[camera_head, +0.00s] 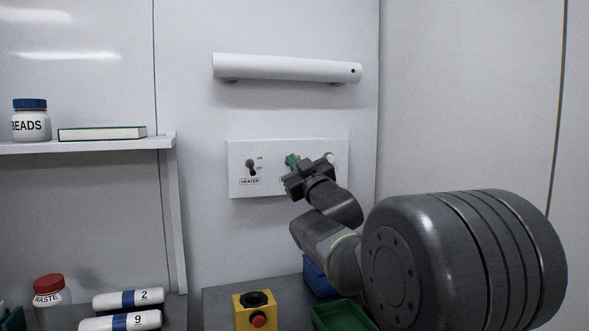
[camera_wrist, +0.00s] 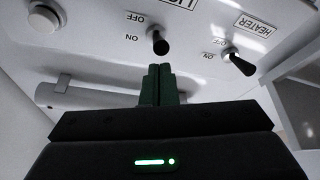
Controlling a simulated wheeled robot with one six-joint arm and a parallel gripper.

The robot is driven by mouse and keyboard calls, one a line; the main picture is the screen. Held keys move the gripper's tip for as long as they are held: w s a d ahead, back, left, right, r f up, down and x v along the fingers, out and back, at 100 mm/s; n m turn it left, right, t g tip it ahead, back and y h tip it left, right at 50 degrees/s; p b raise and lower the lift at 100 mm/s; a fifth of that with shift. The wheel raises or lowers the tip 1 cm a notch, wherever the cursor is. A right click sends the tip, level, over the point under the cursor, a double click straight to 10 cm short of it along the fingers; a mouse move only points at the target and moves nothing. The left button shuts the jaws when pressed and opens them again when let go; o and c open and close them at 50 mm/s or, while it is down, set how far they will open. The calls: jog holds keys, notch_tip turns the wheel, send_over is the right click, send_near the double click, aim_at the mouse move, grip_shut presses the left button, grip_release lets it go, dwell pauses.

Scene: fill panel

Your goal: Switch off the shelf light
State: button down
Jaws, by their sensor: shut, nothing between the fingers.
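The white switch panel (camera_head: 238,186) is on the back wall, and in the wrist view it appears upside down. The light switch (camera_wrist: 159,42) is a black toggle beside ON and OFF marks, under a partly cut-off label. My gripper hides it in the head view. I cannot surely tell which way it leans. My gripper (camera_head: 291,160) has green fingers, shut and empty; in the wrist view the fingertips (camera_wrist: 160,70) are close to the toggle tip, with a small gap in the picture. The white shelf light tube (camera_head: 285,68) is above the panel; no clear glow shows.
The heater toggle (camera_head: 251,167) is left of my gripper, and a round white button (camera_head: 329,158) is to its right. A shelf (camera_head: 90,146) stands left. Below are a yellow box with a red button (camera_head: 243,318) and a green tray (camera_head: 340,318).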

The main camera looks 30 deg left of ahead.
notch_tip(320, 180, up, 4)
jog(key=s+p, duration=0.2)
jog(key=s+d+f+b, duration=0.2)
jog(key=s+d+f, duration=0.2)
jog(key=d+f, duration=0.3)
jog(key=shift+w+a+r, duration=0.1)
jog(key=shift+g+h, duration=0.6)
jog(key=shift+h, duration=0.2)
jog(key=w+a+r+p, duration=0.1)
jog(key=a+r+p, duration=0.1)
jog(key=a+p, duration=0.1)
jog(key=w+a+r+p, duration=0.2)
jog(key=p, duration=0.1)
jog(key=w+a+r+p, duration=0.2)
jog(key=a+p, duration=0.1)
jog(key=shift+w+a+r, duration=0.25)
jog(key=shift+a+r, duration=0.05)
jog(key=shift+r, duration=0.1)
jog(key=h+p, duration=0.1)
jog(key=p, duration=0.4)
jog(key=shift+w+a+r+g+p, duration=0.25)
jog(key=shift+a+r+g+p, duration=0.05)
jog(key=shift+a+r+g, duration=0.1)
jog(key=shift+r+p, duration=0.15)
jog(key=shift+p, duration=0.7)
